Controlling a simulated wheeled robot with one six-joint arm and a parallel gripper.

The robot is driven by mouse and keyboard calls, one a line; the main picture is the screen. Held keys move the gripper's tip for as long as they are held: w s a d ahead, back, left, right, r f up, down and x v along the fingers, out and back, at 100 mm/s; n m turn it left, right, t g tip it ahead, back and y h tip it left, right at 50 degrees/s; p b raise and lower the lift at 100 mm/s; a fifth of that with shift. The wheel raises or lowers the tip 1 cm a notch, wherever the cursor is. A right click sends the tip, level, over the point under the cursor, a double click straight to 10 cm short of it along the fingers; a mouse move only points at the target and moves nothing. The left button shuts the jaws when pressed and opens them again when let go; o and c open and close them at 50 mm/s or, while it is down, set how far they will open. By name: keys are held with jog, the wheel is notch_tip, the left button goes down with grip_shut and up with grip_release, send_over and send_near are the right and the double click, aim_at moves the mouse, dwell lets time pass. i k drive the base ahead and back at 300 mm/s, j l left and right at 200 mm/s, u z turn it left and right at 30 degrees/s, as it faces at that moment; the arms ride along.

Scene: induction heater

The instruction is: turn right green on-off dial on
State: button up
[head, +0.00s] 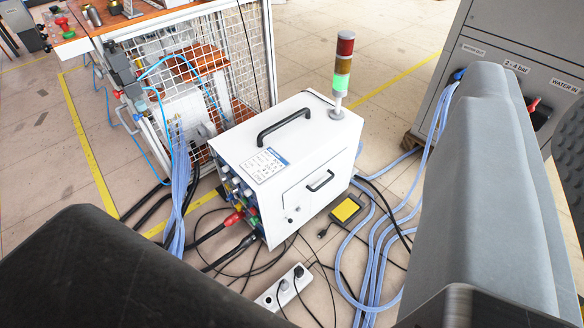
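The white control box (310,150) stands on the floor in the middle of the picture, with a black carrying handle on top. Its connection panel (235,195) faces lower left and is seen at a steep slant. Several small coloured knobs and plugs crowd this panel. They are too small to tell which is the right green on-off dial or how it is turned. A signal tower (343,60) on the box has its green segment lit. I see no fingertips of my gripper. Large dark and grey shapes of my own body fill the lower left and right, apart from the box.
A mesh cage (185,75) with blue hoses stands behind left. A grey cabinet (510,40) stands at the upper right. Cables, blue hoses (375,235), a yellow pedal (346,209) and a power strip (285,288) lie around the box.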

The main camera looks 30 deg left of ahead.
aim_at(254, 220)
jog(key=k+j+u, duration=0.15)
jog(key=k+u, duration=0.25)
jog(key=k+j+u, duration=0.35)
jog(key=k+l, duration=0.05)
jog(key=l, duration=0.05)
